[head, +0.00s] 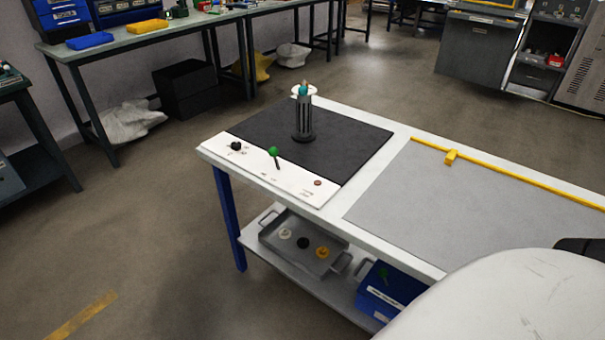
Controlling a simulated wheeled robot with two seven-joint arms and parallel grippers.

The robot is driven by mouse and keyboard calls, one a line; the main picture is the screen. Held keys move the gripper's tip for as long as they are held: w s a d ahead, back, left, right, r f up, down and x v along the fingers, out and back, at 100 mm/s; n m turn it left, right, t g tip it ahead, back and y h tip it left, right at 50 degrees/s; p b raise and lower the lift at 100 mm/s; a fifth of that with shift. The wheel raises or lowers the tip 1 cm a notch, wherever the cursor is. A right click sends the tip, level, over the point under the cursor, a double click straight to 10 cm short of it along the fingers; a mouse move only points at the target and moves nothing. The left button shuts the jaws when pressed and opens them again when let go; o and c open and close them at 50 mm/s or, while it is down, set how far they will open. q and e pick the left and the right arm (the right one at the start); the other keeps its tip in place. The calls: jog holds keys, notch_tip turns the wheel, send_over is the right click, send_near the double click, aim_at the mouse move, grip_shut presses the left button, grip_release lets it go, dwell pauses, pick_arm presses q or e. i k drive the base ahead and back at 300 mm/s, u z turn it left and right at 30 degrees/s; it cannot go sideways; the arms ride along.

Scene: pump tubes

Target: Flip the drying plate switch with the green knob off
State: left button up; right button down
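The drying plate (345,138) is a black square surface on the left end of the white table. Its white control panel (312,190) runs along the front edge. The green knob (273,152) tops a short lever that stands up from the middle of the panel, tilted. A black knob (236,146) is at the panel's left and a small red button or light (318,183) at its right. Neither of my grippers is in view.
A dark cylindrical holder (303,118) with a teal-tipped item stands on the plate. A yellow rail (520,178) crosses the table at right. A metal tray (300,257) and a blue bin (378,295) sit on the lower shelf. Floor left of the table is clear.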

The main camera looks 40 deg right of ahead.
aim_at(274, 151)
jog(key=z, duration=0.2)
jog(key=k, duration=0.45)
jog(key=u, duration=0.95)
jog(key=i, duration=1.05)
jog(key=z, duration=0.95)
jog(key=i, duration=0.7)
jog(key=z, duration=0.8)
